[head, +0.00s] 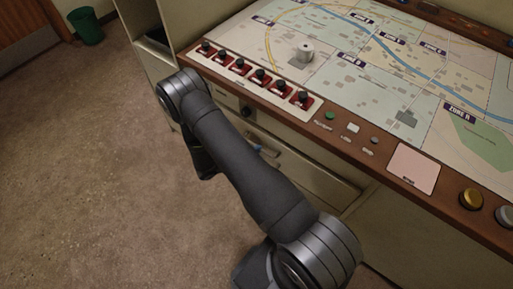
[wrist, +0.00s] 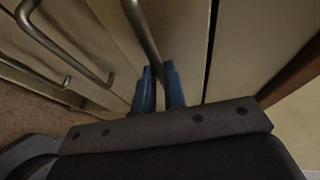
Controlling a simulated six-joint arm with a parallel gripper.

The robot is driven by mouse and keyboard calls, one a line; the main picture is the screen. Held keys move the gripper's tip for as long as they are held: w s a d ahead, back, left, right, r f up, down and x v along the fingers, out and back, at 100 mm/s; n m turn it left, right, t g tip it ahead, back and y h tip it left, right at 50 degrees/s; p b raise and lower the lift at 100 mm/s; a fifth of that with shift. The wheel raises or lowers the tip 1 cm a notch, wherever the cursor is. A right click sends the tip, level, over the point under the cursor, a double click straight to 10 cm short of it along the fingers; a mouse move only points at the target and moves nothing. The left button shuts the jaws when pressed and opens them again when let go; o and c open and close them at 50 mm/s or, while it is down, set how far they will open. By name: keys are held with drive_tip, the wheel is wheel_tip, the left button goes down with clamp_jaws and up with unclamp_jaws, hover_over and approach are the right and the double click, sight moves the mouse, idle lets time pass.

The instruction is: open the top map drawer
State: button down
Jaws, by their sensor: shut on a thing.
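The top map drawer (head: 312,172) is a cream front below the console's wooden edge, partly hidden by my arm in the head view. In the wrist view its front (wrist: 188,35) carries a grey metal bar handle (wrist: 146,38). My gripper (wrist: 161,88) has blue fingers, one on each side of this bar, and is shut on it. In the head view only a bit of blue finger (head: 268,151) shows beside my arm. I cannot tell surely whether the drawer stands slightly out; a dark gap runs along its edge in the wrist view.
Lower drawers with similar bar handles (wrist: 84,55) lie to the left in the wrist view.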

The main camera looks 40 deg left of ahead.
drive_tip(key=s, duration=2.2)
drive_tip(key=shift+s, duration=0.25)
drive_tip(key=c, duration=1.5)
unclamp_jaws()
drive_tip(key=v, duration=1.7)
drive_tip(key=shift+s+a, duration=0.1)
drive_tip(key=shift+s, duration=0.05)
